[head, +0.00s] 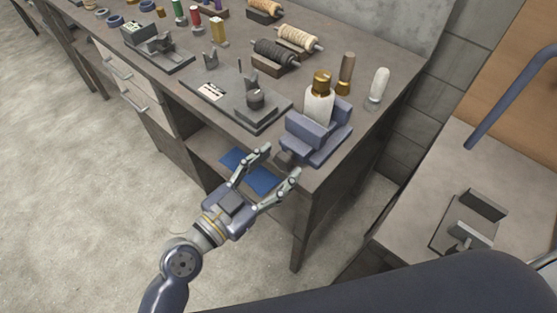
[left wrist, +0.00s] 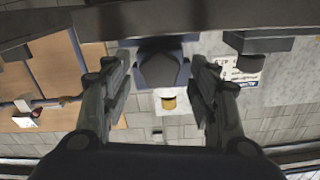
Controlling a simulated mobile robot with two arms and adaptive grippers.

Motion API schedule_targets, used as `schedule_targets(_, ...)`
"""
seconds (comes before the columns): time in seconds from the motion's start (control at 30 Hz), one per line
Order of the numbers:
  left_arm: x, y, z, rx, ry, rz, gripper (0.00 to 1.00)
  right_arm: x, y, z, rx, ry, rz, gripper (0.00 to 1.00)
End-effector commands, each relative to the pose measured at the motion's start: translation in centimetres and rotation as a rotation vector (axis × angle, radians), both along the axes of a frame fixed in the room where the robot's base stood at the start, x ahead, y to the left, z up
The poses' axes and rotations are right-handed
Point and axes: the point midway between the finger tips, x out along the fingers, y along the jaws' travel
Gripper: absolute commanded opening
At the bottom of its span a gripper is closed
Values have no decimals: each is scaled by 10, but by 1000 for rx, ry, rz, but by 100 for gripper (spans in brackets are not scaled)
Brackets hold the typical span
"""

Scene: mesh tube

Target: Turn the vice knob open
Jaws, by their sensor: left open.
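The blue-grey vice (head: 318,142) sits at the front right corner of the workbench, with a white bottle (head: 318,104) with a gold cap standing in its jaws. In the left wrist view the knob (left wrist: 163,70) shows as a dark, faceted shape between the spread fingers (left wrist: 163,88), with gaps on both sides. My right gripper is not in view.
A dark fixture plate (head: 236,98) with a round part lies left of the vice. Thread spools (head: 277,54) stand behind it, and a brown bottle (head: 345,72) and a white one (head: 379,86) behind the vice. Blue pads (head: 261,181) lie on the shelf below.

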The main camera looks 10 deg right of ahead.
Motion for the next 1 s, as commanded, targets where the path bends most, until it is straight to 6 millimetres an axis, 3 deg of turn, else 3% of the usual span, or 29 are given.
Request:
schedule_targets(0.17,0,0,0,0,0,0,54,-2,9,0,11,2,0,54)
schedule_targets(0.37,0,0,0,0,0,0,11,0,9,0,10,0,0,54)
schedule_targets(0.73,0,0,1,-21,27,-1,10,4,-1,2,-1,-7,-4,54)
schedule_targets(1.0,1,0,2,-116,147,-1,10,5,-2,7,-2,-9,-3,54)
